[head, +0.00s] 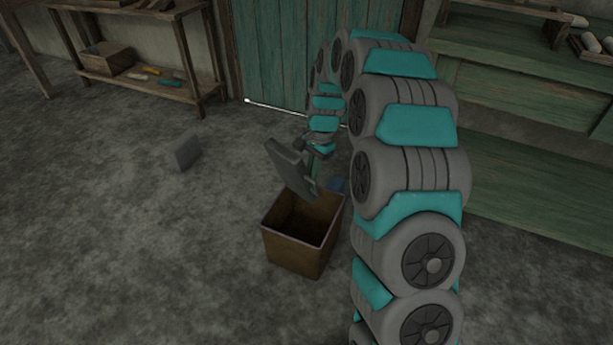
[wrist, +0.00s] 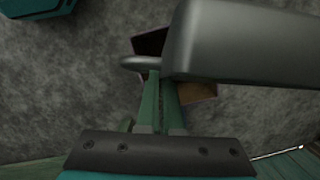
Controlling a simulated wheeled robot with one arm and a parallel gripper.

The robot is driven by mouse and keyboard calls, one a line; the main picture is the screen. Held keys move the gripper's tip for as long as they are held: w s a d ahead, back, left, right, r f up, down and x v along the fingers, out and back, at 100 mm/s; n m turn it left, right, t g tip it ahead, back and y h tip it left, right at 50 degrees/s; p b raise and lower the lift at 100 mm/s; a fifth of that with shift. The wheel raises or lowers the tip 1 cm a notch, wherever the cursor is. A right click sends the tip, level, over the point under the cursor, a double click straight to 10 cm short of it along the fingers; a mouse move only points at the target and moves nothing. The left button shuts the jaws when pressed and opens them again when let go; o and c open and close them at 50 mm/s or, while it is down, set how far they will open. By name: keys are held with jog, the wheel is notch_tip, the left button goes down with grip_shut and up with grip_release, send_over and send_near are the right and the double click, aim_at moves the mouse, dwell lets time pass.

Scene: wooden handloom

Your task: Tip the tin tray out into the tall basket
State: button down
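The tin tray (head: 291,169) is a grey flat piece, steeply tilted above the tall basket in the head view. My gripper (head: 313,180) is at the tray's right edge. In the wrist view the tray (wrist: 245,45) fills the upper right, and my gripper's green fingers (wrist: 158,82) are close together on its edge. The tall basket (head: 290,255) is a brown, square, open box standing on the floor below. Its inside looks dark, and I cannot tell what it holds. Part of it shows behind the tray in the wrist view (wrist: 150,42).
A grey block (head: 186,153) lies on the floor to the left. A wooden shelf (head: 150,85) stands back left, and green shelving (head: 530,110) runs along the right.

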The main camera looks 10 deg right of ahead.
jog(key=w+d+f+g+y+p, duration=0.3)
jog(key=d+y, duration=0.2)
jog(key=shift+w+d+f+g+p, duration=0.2)
jog(key=shift+w+f+g+p, duration=0.15)
jog(key=shift+g+p, duration=0.05)
dwell(0.5)
jog(key=shift+y, duration=0.3)
